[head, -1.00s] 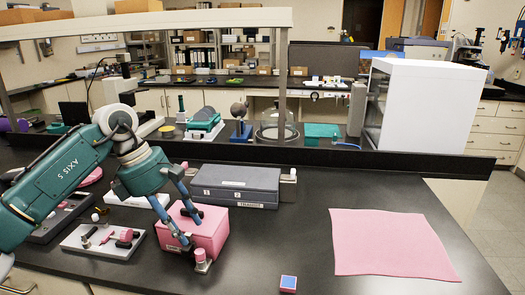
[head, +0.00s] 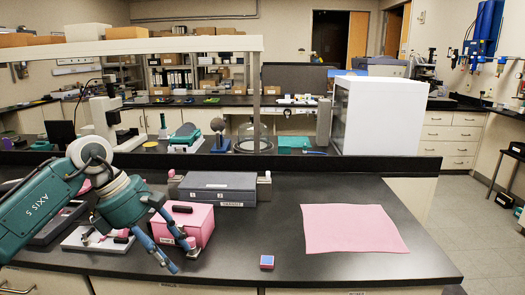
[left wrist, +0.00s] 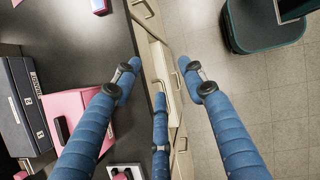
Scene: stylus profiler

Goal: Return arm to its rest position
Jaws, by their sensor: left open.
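My left arm comes in from the left in the head view. Its left gripper (head: 181,261) has blue fingers spread open and empty, in front of the pink box (head: 199,224). In the left wrist view, the open left gripper (left wrist: 160,66) shows several fingers apart with nothing between them. Behind them are the bench's front edge, drawer fronts and tiled floor. The pink box also shows there (left wrist: 64,108), left of the fingers and partly hidden by one. My right gripper is not in view.
A grey case (head: 222,185) sits behind the pink box. A small blue-topped block (head: 267,262) and a pink mat (head: 350,228) lie to the right, with bare black bench between them. A clear-sided white cabinet (head: 380,115) stands behind.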

